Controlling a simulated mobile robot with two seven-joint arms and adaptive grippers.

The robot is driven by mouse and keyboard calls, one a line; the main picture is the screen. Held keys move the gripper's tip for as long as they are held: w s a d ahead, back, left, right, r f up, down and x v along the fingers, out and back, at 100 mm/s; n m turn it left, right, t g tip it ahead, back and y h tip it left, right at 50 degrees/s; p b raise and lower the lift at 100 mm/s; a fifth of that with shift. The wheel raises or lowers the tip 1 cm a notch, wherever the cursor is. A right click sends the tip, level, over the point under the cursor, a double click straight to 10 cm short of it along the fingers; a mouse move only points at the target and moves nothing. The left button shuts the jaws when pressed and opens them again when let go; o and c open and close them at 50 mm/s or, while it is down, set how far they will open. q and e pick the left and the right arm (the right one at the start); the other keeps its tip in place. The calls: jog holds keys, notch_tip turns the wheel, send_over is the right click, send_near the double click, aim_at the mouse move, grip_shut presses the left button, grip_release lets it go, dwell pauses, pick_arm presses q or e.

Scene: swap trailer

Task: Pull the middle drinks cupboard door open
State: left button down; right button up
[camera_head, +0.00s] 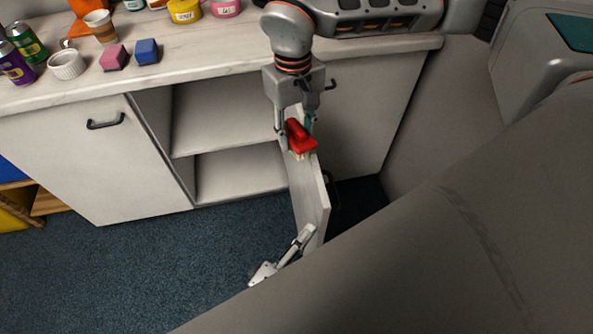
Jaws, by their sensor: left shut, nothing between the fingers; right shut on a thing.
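The middle cupboard door (309,190) stands swung out from the counter, seen nearly edge-on. The compartment (225,125) to its left is open, with a shelf (235,160) inside that looks empty. The door's handle is not clearly seen; a dark part shows just right of the door. My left gripper (307,234) is low, shut and empty, its fingertips at the door's lower part; I cannot tell if they touch. My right gripper (297,132) points down above the door's upper part, shut on a red object (300,136) with a pale underside.
A closed left door (88,160) has a dark handle (105,122). A closed right door (365,115) is beside the open one. Cans, a cup (100,27), a ramekin (66,65), pink and blue blocks and jars stand on the counter (205,62). The blue carpet (150,270) is clear.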

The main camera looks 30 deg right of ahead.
dwell(0.3)
